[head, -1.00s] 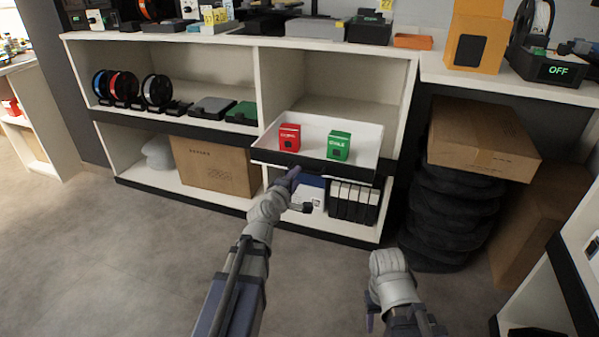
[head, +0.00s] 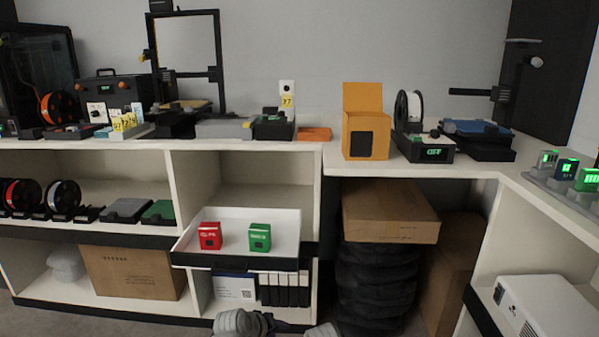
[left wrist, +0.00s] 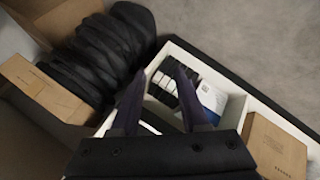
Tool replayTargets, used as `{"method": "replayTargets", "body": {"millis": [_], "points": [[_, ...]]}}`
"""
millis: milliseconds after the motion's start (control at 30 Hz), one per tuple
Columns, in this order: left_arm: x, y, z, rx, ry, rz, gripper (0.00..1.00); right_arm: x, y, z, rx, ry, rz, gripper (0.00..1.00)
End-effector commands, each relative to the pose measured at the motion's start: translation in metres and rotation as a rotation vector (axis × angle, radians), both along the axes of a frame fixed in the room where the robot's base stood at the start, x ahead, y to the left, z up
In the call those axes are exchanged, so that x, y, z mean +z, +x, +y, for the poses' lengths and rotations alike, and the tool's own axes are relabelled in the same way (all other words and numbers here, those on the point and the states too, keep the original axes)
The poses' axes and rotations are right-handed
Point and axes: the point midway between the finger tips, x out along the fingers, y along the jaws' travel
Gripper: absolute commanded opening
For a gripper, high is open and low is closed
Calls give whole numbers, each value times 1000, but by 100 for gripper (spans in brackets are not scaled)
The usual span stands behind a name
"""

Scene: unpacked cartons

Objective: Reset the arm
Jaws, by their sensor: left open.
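My left gripper (left wrist: 158,88) is open in the left wrist view. Its two dark fingers are spread, with nothing seen held between them, and a white shelf unit (left wrist: 238,112) lies beyond. In the head view only grey links of my left arm show at the bottom edge, in front of the lower shelf. A small grey piece of my right arm shows at the bottom edge too; its gripper is out of view.
A pulled-out white drawer (head: 232,264) holds a red box (head: 209,236) and a green box (head: 260,237). Black binders (head: 284,289) stand below it. A carton (head: 388,211) rests on stacked black tires (head: 378,281). An orange box (head: 366,121) stands on the countertop.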

Motion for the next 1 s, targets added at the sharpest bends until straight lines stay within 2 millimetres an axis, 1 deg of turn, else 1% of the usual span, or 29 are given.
{"method": "replayTargets", "body": {"millis": [33, 100, 133, 200, 267, 300, 400, 467, 500, 667, 767, 867, 1000], "points": [[2, -25, -16, -122, 104, 68, 45, 18, 0, 0, 1, 0, 0, 50], [-6, -56, -24, -266, 237, 158, 45, 26, 0, 0, 3, -1, 1, 50], [-8, -68, -25, -321, 288, 192, 45, 30, 0, 0, 3, -1, 1, 50], [-9, -94, -26, -435, 395, 270, 45, 37, 0, 0, 4, -1, 1, 50], [-8, -114, -24, -520, 475, 331, 45, 43, 0, 0, 5, -1, 1, 50], [-7, -126, -22, -572, 526, 372, 45, 47, 0, 0, 5, -1, 1, 50], [2, -155, -15, -693, 642, 470, 45, 57, 0, 0, 7, -1, 1, 50], [9, -171, -10, -759, 708, 529, 45, 63, 0, 0, 7, -2, 2, 50], [21, -168, -9, -746, 698, 524, 45, 75, 0, 0, 7, -1, 2, 50], [52, -167, -9, -740, 692, 521, 45, 106, 0, 0, 6, -2, 2, 50], [75, -167, -10, -738, 690, 520, 45, 129, 0, 0, 5, -1, 2, 50], [104, -167, -10, -736, 689, 520, 45, 158, 0, 0, 4, -1, 2, 50], [151, -167, -10, -735, 687, 520, 45, 205, -1, 0, 2, 0, 3, 50]]}}
